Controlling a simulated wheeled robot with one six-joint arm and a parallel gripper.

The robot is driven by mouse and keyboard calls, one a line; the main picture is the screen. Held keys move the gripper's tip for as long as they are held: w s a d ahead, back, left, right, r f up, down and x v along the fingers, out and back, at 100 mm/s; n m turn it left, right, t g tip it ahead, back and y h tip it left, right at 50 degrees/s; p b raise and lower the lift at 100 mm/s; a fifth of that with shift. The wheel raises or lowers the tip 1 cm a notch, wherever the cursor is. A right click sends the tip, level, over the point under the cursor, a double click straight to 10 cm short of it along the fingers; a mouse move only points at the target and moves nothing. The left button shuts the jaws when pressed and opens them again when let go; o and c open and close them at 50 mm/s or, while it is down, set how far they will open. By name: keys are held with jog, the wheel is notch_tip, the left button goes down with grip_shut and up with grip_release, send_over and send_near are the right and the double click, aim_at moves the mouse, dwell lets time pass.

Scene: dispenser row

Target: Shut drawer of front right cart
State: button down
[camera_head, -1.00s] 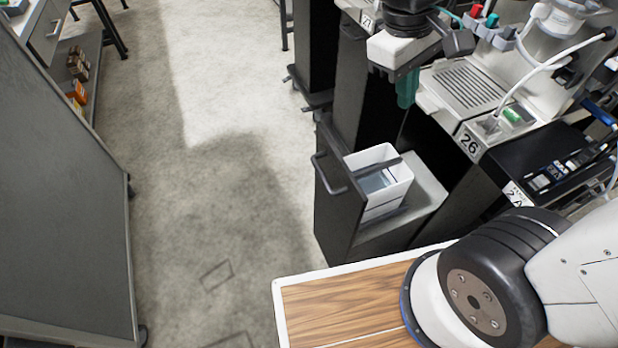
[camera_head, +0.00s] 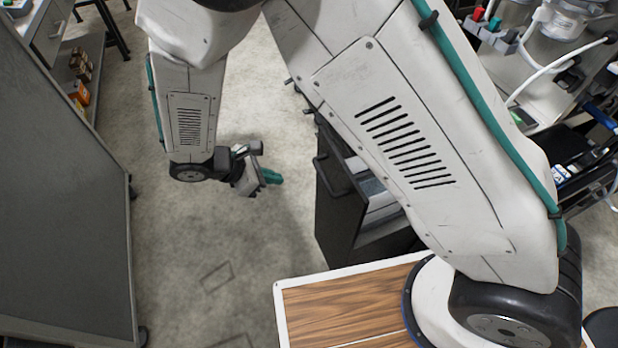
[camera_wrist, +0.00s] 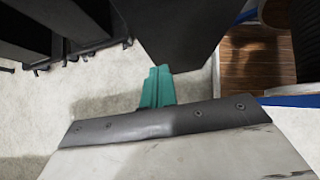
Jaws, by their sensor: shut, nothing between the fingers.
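The drawer (camera_head: 335,215) of the front right cart stands pulled out, its black front with a dark bar handle (camera_head: 328,178) facing the aisle. A white bin (camera_head: 378,200) sits inside it, partly hidden by my arm, which also covers most of the cart. My gripper (camera_head: 272,177) is to the left of the drawer front, over the aisle floor, apart from the handle, its teal fingers shut and empty. The wrist view shows the teal fingers (camera_wrist: 158,86) together, with a dark panel (camera_wrist: 180,30) beyond them, likely the drawer front.
A grey cabinet (camera_head: 65,190) bounds the aisle on the left. Shelves with small boxes (camera_head: 80,93) stand behind it. Dispensing equipment (camera_head: 550,60) stands at the right. The pale floor (camera_head: 230,235) between is clear.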

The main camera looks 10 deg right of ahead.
jog(key=d+r+x, duration=0.1)
jog(key=r+x, duration=0.1)
jog(key=x, duration=1)
jog(key=shift+w+d+f, duration=0.25)
jog(key=shift+d+f, duration=0.1)
jog(key=shift+d, duration=0.35)
jog(key=shift+d, duration=0.1)
